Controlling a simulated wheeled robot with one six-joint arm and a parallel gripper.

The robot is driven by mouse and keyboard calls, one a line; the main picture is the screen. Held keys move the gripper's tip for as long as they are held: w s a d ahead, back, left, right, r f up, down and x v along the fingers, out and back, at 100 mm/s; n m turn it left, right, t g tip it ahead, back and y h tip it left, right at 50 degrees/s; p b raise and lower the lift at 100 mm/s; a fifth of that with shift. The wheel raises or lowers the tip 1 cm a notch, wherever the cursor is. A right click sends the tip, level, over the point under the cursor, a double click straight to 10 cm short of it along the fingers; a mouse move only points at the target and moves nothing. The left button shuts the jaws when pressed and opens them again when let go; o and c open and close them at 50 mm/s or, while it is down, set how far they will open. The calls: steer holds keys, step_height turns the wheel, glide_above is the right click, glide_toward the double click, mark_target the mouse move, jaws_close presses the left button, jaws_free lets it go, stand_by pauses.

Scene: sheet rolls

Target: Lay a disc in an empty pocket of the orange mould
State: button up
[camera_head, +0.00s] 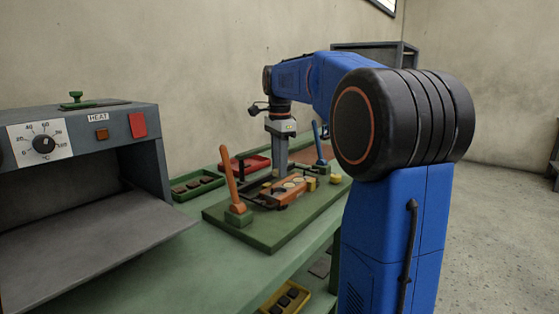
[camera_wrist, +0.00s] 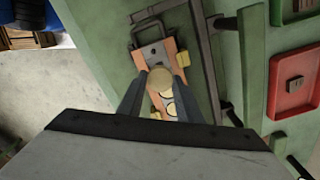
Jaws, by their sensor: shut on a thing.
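The orange mould (camera_wrist: 149,60) lies below my gripper (camera_wrist: 162,77) in the wrist view. It also shows in the head view (camera_head: 287,199), on a green board. My gripper's two fingers are shut on a tan disc (camera_wrist: 159,79), which is over the mould; whether it touches the mould I cannot tell. Smaller pale round shapes (camera_wrist: 171,109) show in the mould just behind the held disc. The held disc and the fingers hide part of the pockets, so I cannot tell which are empty.
The green board (camera_head: 225,217) carries a lever with an orange handle (camera_head: 229,174) and a blue-handled one (camera_head: 318,145). A red tray (camera_wrist: 293,97) holds a dark block. A green tray (camera_head: 198,186) holds dark pieces. A grey heater (camera_head: 80,140) stands at the left.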

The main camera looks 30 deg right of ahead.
steer(key=shift+f, duration=2.9)
steer(key=shift+f, duration=0.15)
steer(key=o, duration=1.1)
step_height(320, 180, up, 18)
steer(key=shift+s, duration=0.1)
